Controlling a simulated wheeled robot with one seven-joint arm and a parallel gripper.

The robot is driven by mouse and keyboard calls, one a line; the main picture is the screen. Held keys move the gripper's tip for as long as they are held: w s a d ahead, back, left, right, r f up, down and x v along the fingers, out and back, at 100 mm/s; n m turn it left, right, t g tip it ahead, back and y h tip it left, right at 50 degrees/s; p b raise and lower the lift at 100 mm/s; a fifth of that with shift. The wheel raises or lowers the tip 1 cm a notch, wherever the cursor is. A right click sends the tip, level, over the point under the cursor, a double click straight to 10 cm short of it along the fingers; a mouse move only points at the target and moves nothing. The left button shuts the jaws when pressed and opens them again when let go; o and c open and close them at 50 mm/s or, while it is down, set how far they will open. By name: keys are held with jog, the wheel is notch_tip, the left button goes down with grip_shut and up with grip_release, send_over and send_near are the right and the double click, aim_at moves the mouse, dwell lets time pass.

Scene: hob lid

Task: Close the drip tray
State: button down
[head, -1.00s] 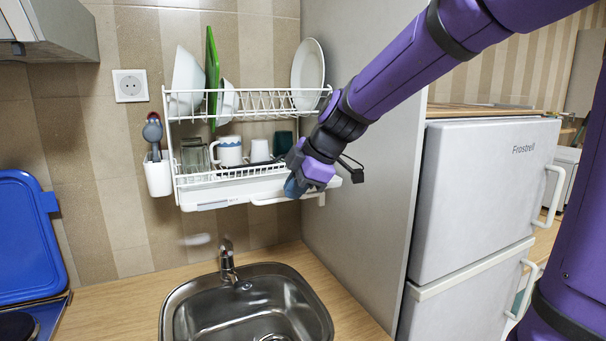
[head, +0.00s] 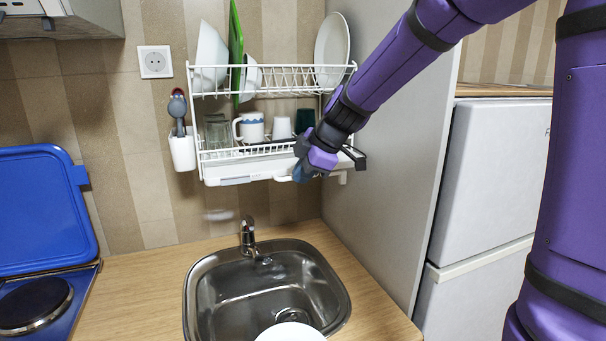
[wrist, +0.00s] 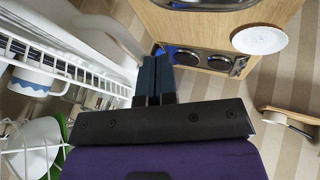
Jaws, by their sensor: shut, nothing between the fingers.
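The drip tray (head: 235,180) is a shallow white tray under the lower shelf of the white wall-mounted dish rack (head: 272,69). It lies close under the rack; I cannot tell exactly how far it still sticks out. My gripper (head: 299,176) is at the tray's front, right of its middle, and covers part of it. In the wrist view the dark blue fingers (wrist: 156,68) are together and empty. They are beside a curved white bar (wrist: 112,33), which looks like the tray's handle; whether they touch it is unclear.
The rack holds plates, a green board (head: 236,45), a mug (head: 250,127) and glasses. A utensil holder (head: 182,150) hangs at its left. Below are the tap (head: 247,235), the sink (head: 205,295) and a white round plate (head: 290,332). A grey panel (head: 400,130) stands close at right.

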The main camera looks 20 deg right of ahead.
jog(key=w, duration=0.8)
jog(key=shift+w, duration=0.7)
jog(key=shift+r, duration=0.15)
